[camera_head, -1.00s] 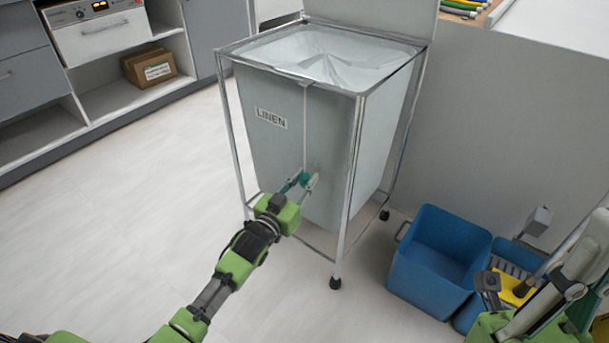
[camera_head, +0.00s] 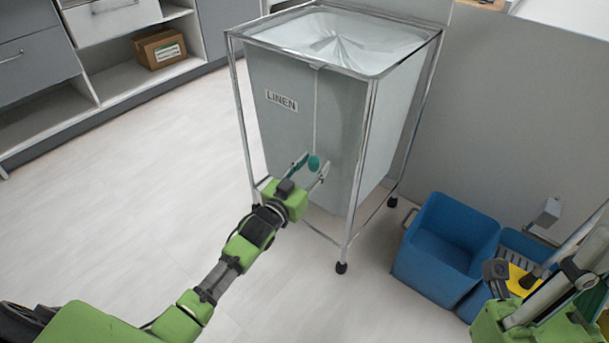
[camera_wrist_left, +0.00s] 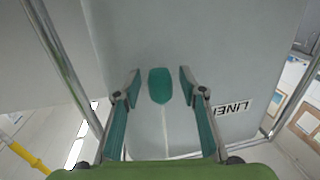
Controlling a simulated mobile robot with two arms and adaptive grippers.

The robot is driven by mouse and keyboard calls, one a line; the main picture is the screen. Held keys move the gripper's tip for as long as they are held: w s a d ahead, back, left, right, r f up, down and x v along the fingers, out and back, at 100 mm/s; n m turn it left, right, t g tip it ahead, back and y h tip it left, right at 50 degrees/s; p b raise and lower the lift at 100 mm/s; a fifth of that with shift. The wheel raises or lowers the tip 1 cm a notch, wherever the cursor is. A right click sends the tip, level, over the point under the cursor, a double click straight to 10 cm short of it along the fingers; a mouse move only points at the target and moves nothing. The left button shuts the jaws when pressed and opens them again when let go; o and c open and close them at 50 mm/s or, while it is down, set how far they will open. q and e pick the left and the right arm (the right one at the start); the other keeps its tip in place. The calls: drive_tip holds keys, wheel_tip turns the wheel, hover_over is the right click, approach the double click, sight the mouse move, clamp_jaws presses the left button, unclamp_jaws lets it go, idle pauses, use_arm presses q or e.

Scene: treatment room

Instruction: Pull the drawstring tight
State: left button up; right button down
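The grey linen bag (camera_head: 290,130) with a LINEN label hangs in a metal frame stand. Its pale top (camera_head: 335,38) is creased with folds. A thin drawstring (camera_head: 315,110) runs down the bag's front to a teal toggle (camera_head: 313,163). In the left wrist view the toggle (camera_wrist_left: 160,86) sits between the fingertips of my left gripper (camera_wrist_left: 159,87), with a gap on each side. In the head view my left gripper (camera_head: 316,165) is open around the toggle. My right gripper is partly visible at the lower right; its fingertips are not clear.
The metal frame stand (camera_head: 363,170) has legs on castors close to my left gripper. A blue bucket (camera_head: 440,245) stands to the right. Shelving with a cardboard box (camera_head: 160,48) is at the upper left. The floor (camera_head: 130,180) at left is clear.

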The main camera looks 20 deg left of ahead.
use_arm(q)
drive_tip(key=s+a, duration=0.2)
drive_tip(key=s, duration=0.9)
drive_tip(key=shift+s, duration=0.2)
